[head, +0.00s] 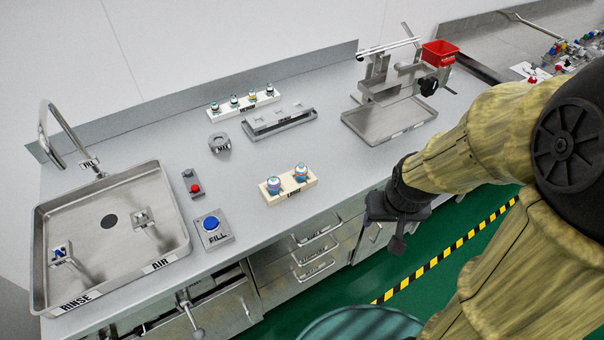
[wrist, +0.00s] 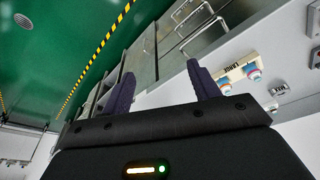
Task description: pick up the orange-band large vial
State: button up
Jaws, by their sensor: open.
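Two large vials with light blue caps stand upright in the white rack labelled LARGE (head: 293,190), near the counter's front edge in the head view. The right one (head: 300,173) appears to carry the orange band; the left vial (head: 274,185) looks pinkish.
A sink (head: 110,222) is at the left, with a FILL button box (head: 212,229) beside it. A small-vial rack (head: 243,103) and a grey rack (head: 280,121) stand behind. A metal stand on a tray (head: 390,122) is at the right. Drawer handles protrude below the counter.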

jog(key=w+a+f+n+t+y+p, duration=0.1)
jog(key=w+a+f+n+t+y, duration=0.2)
jog(key=w+f, duration=0.5)
jog(key=w+a+f+n+t+y+p, duration=0.1)
jog(key=w+a+n+t+y, duration=0.2)
jog(key=w+a+t+y, duration=0.1)
jog(key=shift+w+a+f+t+y, duration=0.4)
jog(key=shift+a+t, duration=0.2)
jog(key=shift+a, duration=0.6)
jog(key=b, duration=0.3)
send_near(305, 174)
jog(key=x, duration=0.5)
jog(key=shift+w, duration=0.15)
